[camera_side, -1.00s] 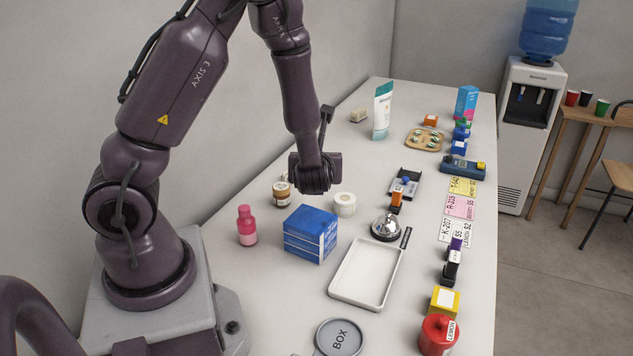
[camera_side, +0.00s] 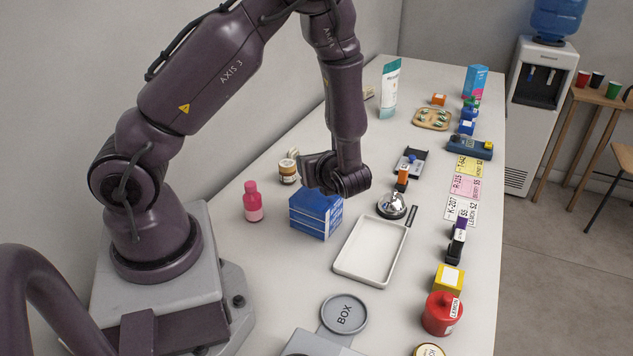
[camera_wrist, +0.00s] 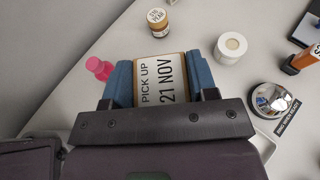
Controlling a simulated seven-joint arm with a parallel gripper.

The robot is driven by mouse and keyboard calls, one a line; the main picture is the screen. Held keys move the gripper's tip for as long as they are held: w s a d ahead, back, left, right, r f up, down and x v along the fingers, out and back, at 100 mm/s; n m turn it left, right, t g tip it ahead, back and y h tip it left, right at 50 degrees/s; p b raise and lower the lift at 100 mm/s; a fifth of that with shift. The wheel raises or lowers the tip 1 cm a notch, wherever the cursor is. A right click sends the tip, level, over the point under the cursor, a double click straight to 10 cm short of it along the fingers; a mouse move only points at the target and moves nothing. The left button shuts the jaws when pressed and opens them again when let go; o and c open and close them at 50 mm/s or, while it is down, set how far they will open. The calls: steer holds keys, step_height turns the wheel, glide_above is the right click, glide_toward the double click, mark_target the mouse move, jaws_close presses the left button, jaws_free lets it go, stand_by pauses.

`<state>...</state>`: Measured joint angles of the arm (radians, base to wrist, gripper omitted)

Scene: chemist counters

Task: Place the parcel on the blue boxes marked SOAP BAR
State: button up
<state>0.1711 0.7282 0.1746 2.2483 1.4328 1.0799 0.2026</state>
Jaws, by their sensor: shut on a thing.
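The parcel (camera_wrist: 160,78) has brown edges and a white label reading PICK UP 21 NOV. My gripper (camera_wrist: 158,100) is shut on it in the wrist view. In the side view the parcel is hidden by my dark gripper (camera_side: 325,186). The blue boxes (camera_side: 314,218) stand stacked on the counter, just below my gripper in that view. Their upper part is partly covered by it. In the wrist view blue surfaces show on both sides of the parcel; I cannot tell whether they are finger pads or the boxes. Contact between parcel and boxes cannot be seen.
A pink bottle (camera_side: 252,202) stands left of the boxes and a brown jar (camera_side: 288,171) behind them. An empty white tray (camera_side: 371,249) lies right of the boxes.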

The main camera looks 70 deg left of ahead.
steer(key=shift+f, duration=2)
steer(key=o, duration=1)
steer(key=shift+f, duration=0.15)
